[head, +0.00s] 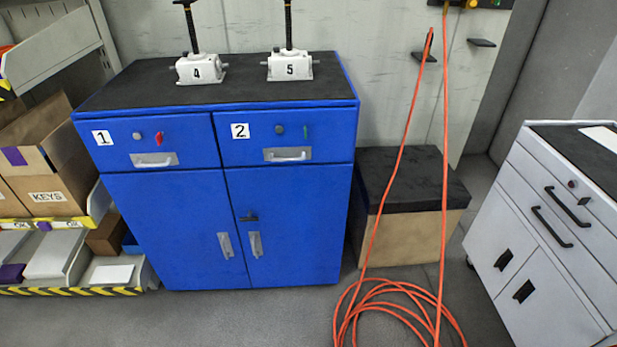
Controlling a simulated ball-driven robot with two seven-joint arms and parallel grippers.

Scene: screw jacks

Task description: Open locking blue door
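A blue cabinet (160,215) stands ahead, left of centre, with two lower doors that look shut. The left door (165,245) has a grey handle (226,246) near its right edge. The right door (305,220) has a grey handle (255,245) near its left edge, with a small dark latch or lock (248,217) above it. Two drawers marked 1 and 2 sit above the doors; both look closed. Drawer 1 has a red piece (159,138) by its lock, drawer 2 a green piece (306,132). Neither of my grippers shows.
Screw jacks 4 (200,70) and 5 (289,67) stand on the cabinet's black top. An orange hose (395,285) lies coiled on the floor to the right. A box with a black lid (415,235), a grey drawer cabinet (545,230) and a KEYS carton (50,195) flank it.

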